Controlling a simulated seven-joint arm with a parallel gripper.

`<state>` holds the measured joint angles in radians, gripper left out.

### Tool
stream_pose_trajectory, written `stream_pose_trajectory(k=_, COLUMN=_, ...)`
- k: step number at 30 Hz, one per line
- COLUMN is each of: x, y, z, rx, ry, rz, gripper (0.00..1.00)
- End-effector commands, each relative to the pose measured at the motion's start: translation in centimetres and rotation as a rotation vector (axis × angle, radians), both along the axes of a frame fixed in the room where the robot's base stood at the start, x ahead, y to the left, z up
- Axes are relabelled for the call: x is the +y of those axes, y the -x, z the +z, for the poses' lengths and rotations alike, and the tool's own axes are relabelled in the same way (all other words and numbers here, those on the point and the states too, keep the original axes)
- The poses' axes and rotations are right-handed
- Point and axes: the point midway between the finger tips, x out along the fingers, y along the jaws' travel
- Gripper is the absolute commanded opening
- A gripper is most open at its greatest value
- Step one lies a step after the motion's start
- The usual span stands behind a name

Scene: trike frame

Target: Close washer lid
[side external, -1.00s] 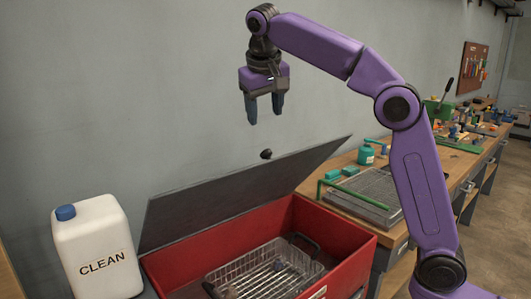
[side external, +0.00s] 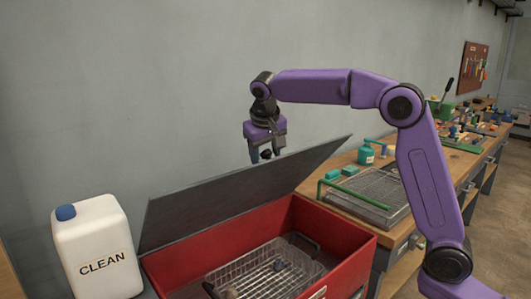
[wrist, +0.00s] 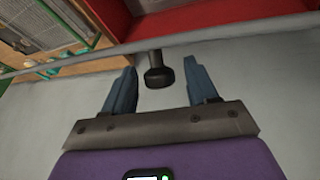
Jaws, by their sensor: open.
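The red washer (side external: 345,243) stands open in the side view, its grey lid (side external: 225,193) tilted up and leaning back toward the wall. A small black knob (side external: 265,154) sits at the lid's top edge; it also shows in the wrist view (wrist: 158,76). My gripper (side external: 265,157) is open and points down at the lid's top edge. In the wrist view its two blue fingers (wrist: 158,90) stand on either side of the knob, with a gap on each side. I cannot tell whether a finger touches it.
A wire basket (side external: 250,277) with small parts lies inside the washer. A white jug marked CLEAN (side external: 97,245) stands at the left. A workbench with a green-framed tray (side external: 372,192) and a teal can (side external: 366,154) is at the right. The wall is close behind.

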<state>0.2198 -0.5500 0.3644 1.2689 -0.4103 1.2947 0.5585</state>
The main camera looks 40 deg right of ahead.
Motion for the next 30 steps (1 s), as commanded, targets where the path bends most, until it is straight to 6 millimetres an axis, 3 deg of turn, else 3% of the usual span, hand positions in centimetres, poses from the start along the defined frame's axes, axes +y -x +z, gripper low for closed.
stream_pose_trajectory(k=8, x=-0.1, y=-0.1, z=-0.2, rx=0.0, ry=0.0, rz=0.0, gripper=0.58)
stream_pose_trajectory(k=9, x=-0.1, y=-0.1, z=-0.2, rx=0.0, ry=0.0, rz=0.0, gripper=0.51)
stream_pose_trajectory(k=14, x=0.0, y=-0.1, z=-0.1, rx=0.0, ry=0.0, rz=0.0, gripper=0.0)
stream_pose_trajectory(k=30, x=-0.1, y=1.3, z=-1.2, rx=-0.041, ry=0.001, rz=0.0, gripper=0.0)
